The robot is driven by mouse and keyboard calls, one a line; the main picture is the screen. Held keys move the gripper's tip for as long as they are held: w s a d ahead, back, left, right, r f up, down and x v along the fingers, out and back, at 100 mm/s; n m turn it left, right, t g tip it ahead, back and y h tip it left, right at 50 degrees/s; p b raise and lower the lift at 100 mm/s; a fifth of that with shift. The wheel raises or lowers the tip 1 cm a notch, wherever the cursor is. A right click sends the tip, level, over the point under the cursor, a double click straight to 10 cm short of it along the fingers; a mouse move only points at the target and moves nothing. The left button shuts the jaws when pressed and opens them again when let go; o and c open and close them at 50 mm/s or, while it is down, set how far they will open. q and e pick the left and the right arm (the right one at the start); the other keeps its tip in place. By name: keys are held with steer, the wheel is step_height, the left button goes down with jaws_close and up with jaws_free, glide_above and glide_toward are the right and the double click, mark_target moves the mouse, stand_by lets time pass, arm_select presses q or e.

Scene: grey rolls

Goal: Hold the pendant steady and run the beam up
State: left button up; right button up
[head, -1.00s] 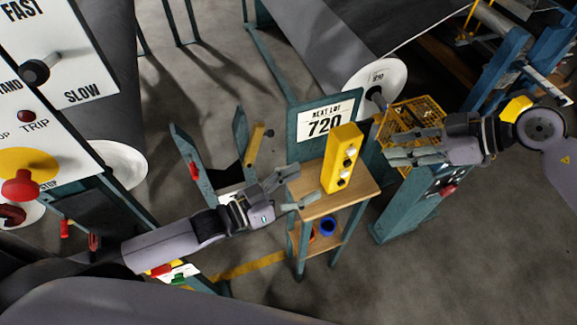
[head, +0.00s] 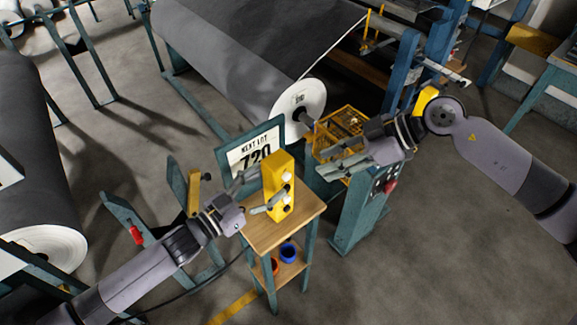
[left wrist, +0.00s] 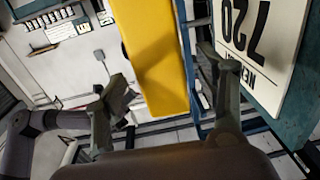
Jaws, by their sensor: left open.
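The yellow pendant (head: 284,183), with pale and dark buttons on one face, stands upright on a small wooden-topped stand (head: 254,231). My left gripper (head: 262,190) is open, one finger on each side of the pendant. In the left wrist view the pendant (left wrist: 153,50) shows between the spread fingers (left wrist: 155,75), with gaps beside it. I see no grip on it. My right gripper (head: 318,163) is open, its fingers apart and pointing left, above a teal control post (head: 358,210) and in front of a yellow wire basket. I cannot make out the beam.
A "NEXT LOT 720" board (head: 235,150) stands right behind the pendant. The yellow basket (head: 340,122) and a large grey roll (head: 225,60) are behind. Blue and orange rings (head: 288,252) lie on the stand's lower shelf. Floor at the right is clear.

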mark_target(289, 167)
arm_select(q)
steer(key=x, duration=0.8)
steer(key=shift+c, duration=0.5)
jaws_close()
stand_by(0.4)
